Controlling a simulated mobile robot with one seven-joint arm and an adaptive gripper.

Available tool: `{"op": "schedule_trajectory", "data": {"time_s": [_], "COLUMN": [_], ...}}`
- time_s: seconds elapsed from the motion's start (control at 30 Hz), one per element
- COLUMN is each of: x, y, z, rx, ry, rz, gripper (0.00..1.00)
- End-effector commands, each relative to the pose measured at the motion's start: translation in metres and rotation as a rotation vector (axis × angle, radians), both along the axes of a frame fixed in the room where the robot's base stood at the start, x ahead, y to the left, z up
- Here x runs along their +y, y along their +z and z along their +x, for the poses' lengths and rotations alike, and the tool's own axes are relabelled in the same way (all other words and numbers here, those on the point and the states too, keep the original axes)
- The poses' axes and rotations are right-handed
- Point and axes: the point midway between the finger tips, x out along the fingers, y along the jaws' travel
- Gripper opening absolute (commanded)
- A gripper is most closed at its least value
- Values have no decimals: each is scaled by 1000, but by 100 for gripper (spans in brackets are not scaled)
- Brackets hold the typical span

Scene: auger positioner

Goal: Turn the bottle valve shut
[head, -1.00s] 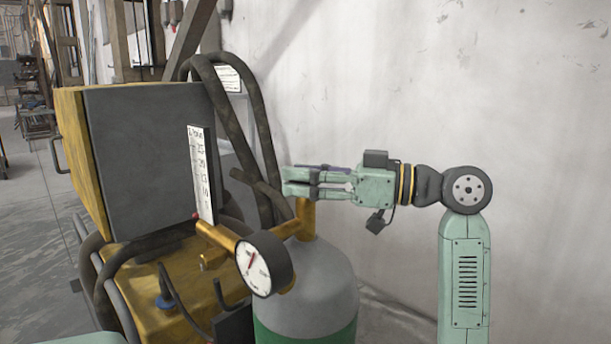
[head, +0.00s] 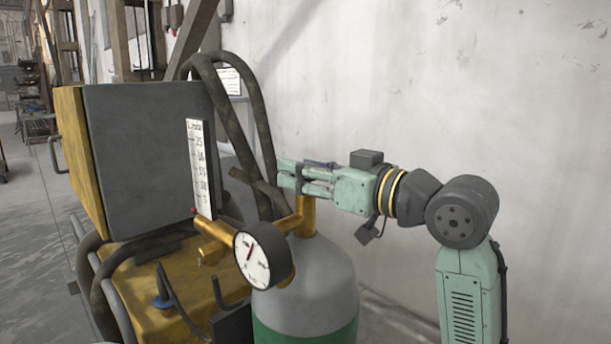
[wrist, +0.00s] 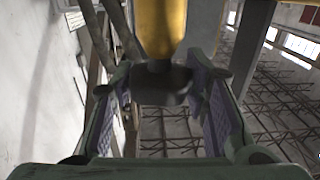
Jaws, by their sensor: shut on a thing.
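The grey gas bottle (head: 325,275) with a green lower band stands upright in the head view. Its brass valve body (head: 305,215) rises from the top. The dark valve knob (wrist: 163,83) is at the end of the brass stem (wrist: 160,28) in the wrist view. My gripper (head: 284,176) comes in from the right at the top of the valve. It is shut on the knob, with a purple-padded finger on each side in the wrist view. In the head view the fingers mostly hide the knob.
A round pressure gauge (head: 263,258) sticks out from the valve toward the camera. Dark hoses (head: 257,115) loop close behind my fingertips. A grey and yellow machine box (head: 150,155) stands to the left. The pale wall (head: 430,90) is behind; room is free at right.

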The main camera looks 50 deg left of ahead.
Motion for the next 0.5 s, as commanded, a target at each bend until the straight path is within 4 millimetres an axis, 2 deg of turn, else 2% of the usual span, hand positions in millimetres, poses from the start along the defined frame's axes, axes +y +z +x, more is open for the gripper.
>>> {"op": "schedule_trajectory", "data": {"time_s": [0.5], "x": [0], "y": [2], "z": [-2], "rx": [-4], "ry": [-466], "rz": [3], "gripper": [14]}}
